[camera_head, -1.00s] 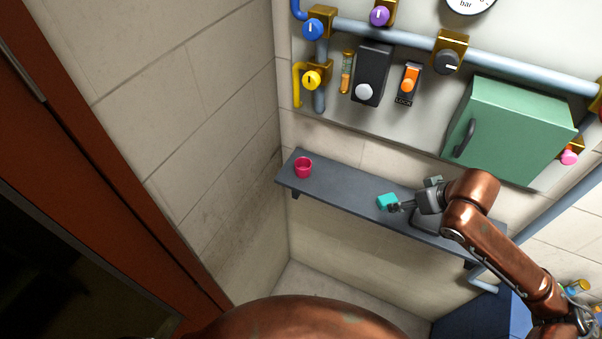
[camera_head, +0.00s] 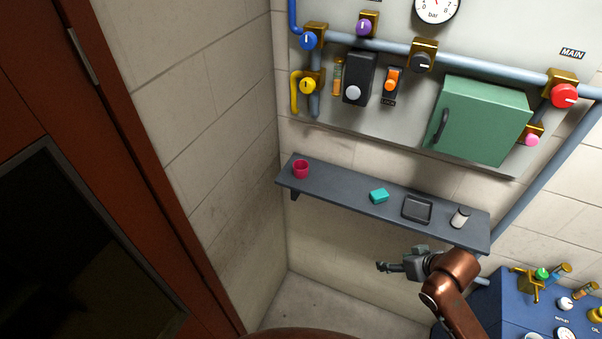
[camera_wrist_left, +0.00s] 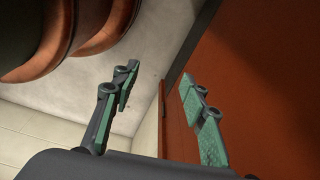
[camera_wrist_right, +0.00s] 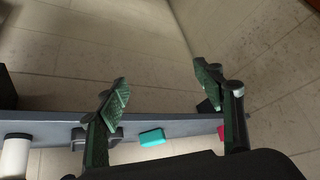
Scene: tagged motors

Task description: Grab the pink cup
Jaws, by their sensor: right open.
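The pink cup (camera_head: 301,169) stands upright at the left end of the grey wall shelf (camera_head: 340,186) in the head view. A small part of the cup (camera_wrist_right: 221,132) shows beside a finger in the right wrist view. My right gripper (camera_head: 381,267) is open and empty, below and in front of the shelf, to the right of the cup and apart from it. Its two fingers (camera_wrist_right: 165,85) are spread in the right wrist view. My left gripper (camera_wrist_left: 160,95) is open and empty in the left wrist view, beside a red-brown surface and far from any shelf object.
On the shelf also stand a teal block (camera_head: 379,196), a dark tray (camera_head: 417,209) and a white-grey canister (camera_head: 460,217). Above hangs a panel with valves, pipes and a green cabinet (camera_head: 478,120). A blue unit (camera_head: 495,315) is at lower right. A red-brown door frame (camera_head: 150,170) is at left.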

